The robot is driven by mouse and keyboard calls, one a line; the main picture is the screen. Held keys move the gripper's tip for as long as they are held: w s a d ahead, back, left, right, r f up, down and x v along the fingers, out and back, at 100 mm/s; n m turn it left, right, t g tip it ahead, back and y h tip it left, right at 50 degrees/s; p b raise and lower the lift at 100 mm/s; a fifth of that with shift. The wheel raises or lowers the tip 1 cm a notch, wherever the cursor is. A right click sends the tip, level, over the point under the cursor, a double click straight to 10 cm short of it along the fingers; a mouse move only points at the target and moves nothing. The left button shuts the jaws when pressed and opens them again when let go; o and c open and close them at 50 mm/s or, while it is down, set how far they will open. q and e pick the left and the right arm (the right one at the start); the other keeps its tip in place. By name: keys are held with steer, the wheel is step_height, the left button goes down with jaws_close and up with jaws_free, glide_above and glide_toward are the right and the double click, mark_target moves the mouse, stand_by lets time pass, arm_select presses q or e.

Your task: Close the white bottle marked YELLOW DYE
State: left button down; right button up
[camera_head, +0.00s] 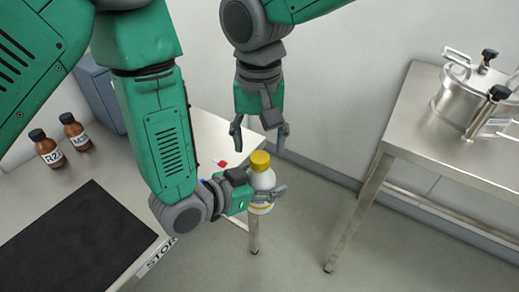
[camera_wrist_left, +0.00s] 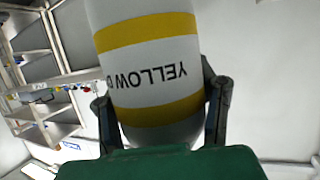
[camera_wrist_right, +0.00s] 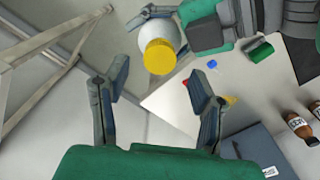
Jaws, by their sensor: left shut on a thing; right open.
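The white bottle (camera_head: 263,181) has yellow bands and a yellow cap (camera_head: 260,160) on its top; I cannot tell how tightly the cap sits. My left gripper (camera_head: 266,194) is shut around the bottle's body and holds it in the air, nearly upright. In the left wrist view the bottle (camera_wrist_left: 150,65) shows the upside-down lettering YELLOW D, the rest cut off by its curve. My right gripper (camera_head: 260,132) is open and empty, above the cap and pointing down. In the right wrist view the cap (camera_wrist_right: 159,56) lies just beyond and between the open fingers (camera_wrist_right: 160,78).
The left table (camera_head: 208,125) holds two brown bottles (camera_head: 60,141), a black mat (camera_head: 75,240), a grey box (camera_head: 100,95) and a small red piece (camera_head: 222,163). A steel table (camera_head: 430,125) with a metal pot (camera_head: 463,98) stands right. Open floor lies between them.

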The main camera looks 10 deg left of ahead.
steer(key=shift+r, duration=0.55)
steer(key=shift+c, duration=0.4)
